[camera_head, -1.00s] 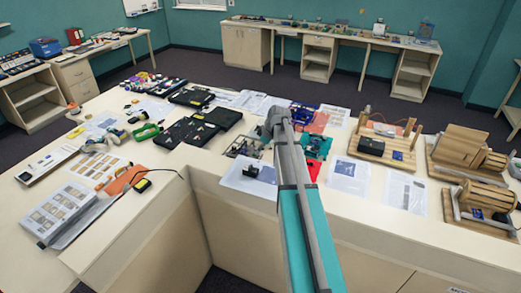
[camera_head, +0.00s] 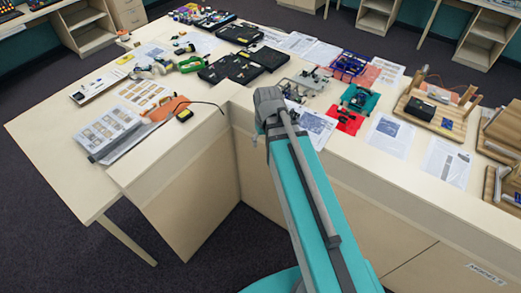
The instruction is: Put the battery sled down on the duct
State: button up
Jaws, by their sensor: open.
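I cannot surely pick out the battery sled or the duct. My gripper is not in view; only my teal and grey arm shows, reaching up over the table's front edge and ending in a grey joint that hides what lies behind it. Right of that joint lie a printed sheet (camera_head: 312,125), a red mat (camera_head: 345,119) with a small dark piece on it, and a teal piece (camera_head: 360,98). A grey frame-like assembly (camera_head: 308,82) sits behind the sheet.
The pale table (camera_head: 60,143) has an inner corner left of my arm. Black trays (camera_head: 245,66), a green tool (camera_head: 190,64) and a cable with a yellow-black block (camera_head: 184,115) lie at left. A wooden model (camera_head: 440,112) stands at right. Bare tabletop shows at far left.

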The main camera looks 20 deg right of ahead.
jog(key=shift+m+h, duration=0.3)
jog(key=shift+m, duration=0.3)
jog(key=s+a, duration=0.1)
jog(key=s, duration=0.1)
jog(key=s+a, duration=0.1)
jog(key=shift+s+a, duration=0.1)
jog(key=shift+s, duration=0.25)
